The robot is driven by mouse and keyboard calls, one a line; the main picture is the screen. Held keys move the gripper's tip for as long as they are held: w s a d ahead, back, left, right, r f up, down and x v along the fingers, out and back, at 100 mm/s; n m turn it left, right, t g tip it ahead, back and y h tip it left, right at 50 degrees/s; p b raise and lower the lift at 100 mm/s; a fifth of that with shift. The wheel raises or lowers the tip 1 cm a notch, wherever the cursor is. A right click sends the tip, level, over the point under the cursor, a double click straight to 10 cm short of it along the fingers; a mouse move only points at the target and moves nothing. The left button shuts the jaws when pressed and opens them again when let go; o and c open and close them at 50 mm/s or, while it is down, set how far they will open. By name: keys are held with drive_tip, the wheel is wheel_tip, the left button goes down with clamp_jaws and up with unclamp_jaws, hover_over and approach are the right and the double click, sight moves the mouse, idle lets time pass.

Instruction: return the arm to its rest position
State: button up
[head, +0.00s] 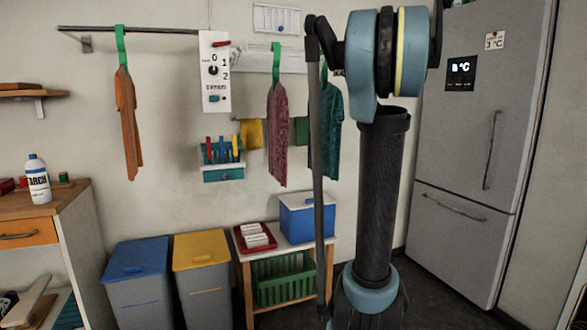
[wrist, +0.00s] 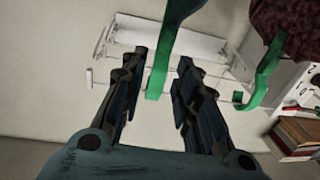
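In the wrist view my gripper (wrist: 162,62) has its two dark fingers apart, with a clear gap between them. A green hanger (wrist: 157,80) with a teal garment (wrist: 182,10) shows in that gap; the fingers do not visibly close on it. In the head view my arm (head: 380,190) stands upright at right of centre, and its upper joints hide my gripper. The teal garment (head: 332,125) hangs just behind the arm's thin link, partly covered by it.
A maroon garment (head: 278,135) and an orange garment (head: 127,120) hang left of my arm. A wall control box (head: 215,72) is between them. A small table (head: 300,240) with a blue box (head: 307,215) stands close by the arm. The fridge (head: 470,130) is at right.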

drive_tip(key=s+d+f+m+g+h, duration=0.1)
drive_tip(key=s+d+f+m+h, duration=0.2)
drive_tip(key=s+f, duration=0.45)
drive_tip(key=s+d+f+m+g+h, duration=0.1)
drive_tip(key=s+f+m+g+h, duration=0.15)
drive_tip(key=s+f+h, duration=0.6)
drive_tip(key=s+d+f+m+g+h, duration=0.1)
drive_tip(key=s+d+f+m+h, duration=0.2)
drive_tip(key=f, duration=0.9)
drive_tip(key=s+a+f+n+g+y, duration=0.2)
drive_tip(key=s+a+f+g, duration=0.3)
drive_tip(key=s+f, duration=0.8)
drive_tip(key=s+a+f+n+g+y, duration=0.1)
drive_tip(key=s+a+f+g+y, duration=0.4)
drive_tip(key=s+a+f, duration=0.4)
drive_tip(key=s+f, duration=0.4)
drive_tip(key=f, duration=0.5)
drive_tip(key=shift+s+n, duration=0.35)
drive_tip(key=shift+a, duration=0.1)
